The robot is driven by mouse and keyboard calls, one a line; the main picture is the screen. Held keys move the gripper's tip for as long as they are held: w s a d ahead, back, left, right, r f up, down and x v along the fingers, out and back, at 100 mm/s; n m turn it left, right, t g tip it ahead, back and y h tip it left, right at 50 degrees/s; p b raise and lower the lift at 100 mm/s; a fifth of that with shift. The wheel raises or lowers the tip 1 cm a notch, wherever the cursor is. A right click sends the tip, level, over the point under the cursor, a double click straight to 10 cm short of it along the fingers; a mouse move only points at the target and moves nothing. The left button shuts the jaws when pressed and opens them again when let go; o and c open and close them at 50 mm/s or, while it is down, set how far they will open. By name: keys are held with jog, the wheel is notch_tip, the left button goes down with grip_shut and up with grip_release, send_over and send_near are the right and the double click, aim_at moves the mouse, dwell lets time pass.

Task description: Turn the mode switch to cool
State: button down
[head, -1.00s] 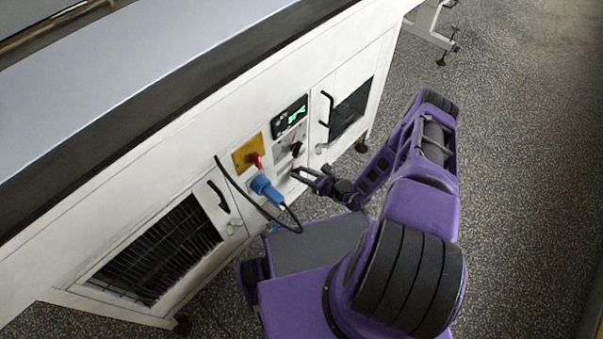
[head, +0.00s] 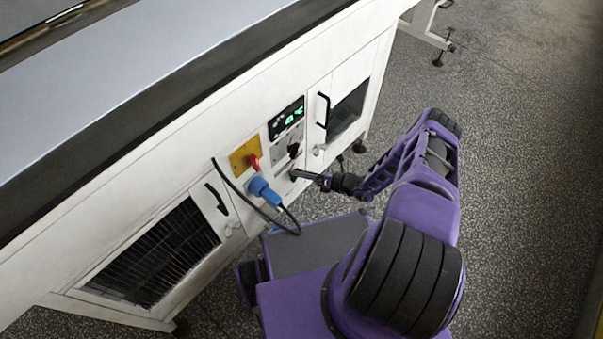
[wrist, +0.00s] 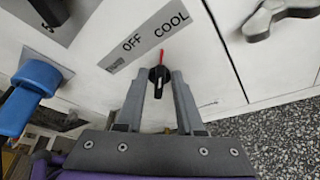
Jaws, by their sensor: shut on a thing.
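The mode switch is a black knob with a red pointer, seen in the wrist view (wrist: 158,76) below a grey label strip (wrist: 150,34) reading OFF and COOL. The red pointer aims up and slightly right, toward the near end of the word COOL. My gripper (wrist: 160,82) has its two grey fingers on either side of the knob and is shut on it. In the head view my gripper (head: 298,174) reaches the white cabinet front at the lower part of the control panel, and the knob is mostly hidden there.
A blue plug (head: 262,190) with a black cable sits left of my gripper. A red switch (head: 254,162) on a yellow plate is above it. Another black knob (head: 293,150) and a lit display (head: 287,118) sit above my gripper. A door handle (head: 323,109) is to the right.

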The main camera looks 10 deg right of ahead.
jog(key=shift+w, duration=0.1)
dwell(0.4)
jog(key=c, duration=0.9)
grip_release()
jog(key=p+v, duration=0.1)
jog(key=v, duration=1.6)
jog(key=shift+d, duration=0.2)
